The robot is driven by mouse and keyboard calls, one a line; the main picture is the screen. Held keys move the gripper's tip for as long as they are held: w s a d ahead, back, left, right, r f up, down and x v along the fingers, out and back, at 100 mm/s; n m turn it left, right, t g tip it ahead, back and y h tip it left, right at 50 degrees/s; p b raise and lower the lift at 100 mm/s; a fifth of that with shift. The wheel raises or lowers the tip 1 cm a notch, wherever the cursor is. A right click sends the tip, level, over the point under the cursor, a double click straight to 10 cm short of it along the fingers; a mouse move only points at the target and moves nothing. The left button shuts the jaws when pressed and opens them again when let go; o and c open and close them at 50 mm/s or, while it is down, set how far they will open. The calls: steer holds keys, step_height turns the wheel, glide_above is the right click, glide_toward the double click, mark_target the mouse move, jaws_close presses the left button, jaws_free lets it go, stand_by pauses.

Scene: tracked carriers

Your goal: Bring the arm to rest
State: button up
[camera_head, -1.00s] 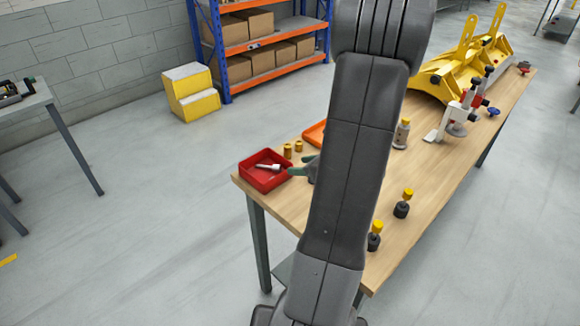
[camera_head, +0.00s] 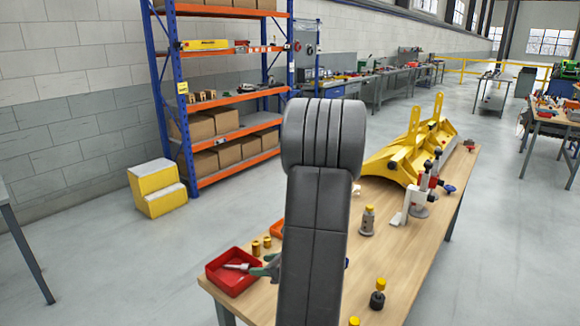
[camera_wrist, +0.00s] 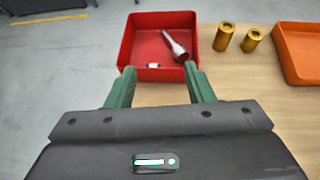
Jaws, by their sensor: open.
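My gripper (camera_wrist: 160,88) shows in the wrist view with its two green fingers apart and nothing between them. Its fingertips are at the near edge of a red tray (camera_wrist: 127,45); I cannot tell whether they touch it. In the head view my dark grey arm crosses the middle of the picture and hides part of the wooden table (camera_head: 400,262). A green finger of my gripper (camera_head: 268,266) shows beside the red tray (camera_head: 212,282), left of the arm.
The tray holds a silver and red part (camera_wrist: 175,46) and a small white piece (camera_wrist: 152,65). Two brass cylinders (camera_wrist: 223,37) and an orange tray (camera_wrist: 297,62) stand to the right.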

steer(key=p+x, duration=0.1)
steer(key=x, duration=0.9)
steer(key=shift+a, duration=0.1)
steer(key=shift+w+r+p, duration=0.15)
steer(key=shift+r+p, duration=0.45)
steer(key=shift+r, duration=0.1)
steer(key=shift+r+p, duration=0.7)
steer(key=shift+r, duration=0.05)
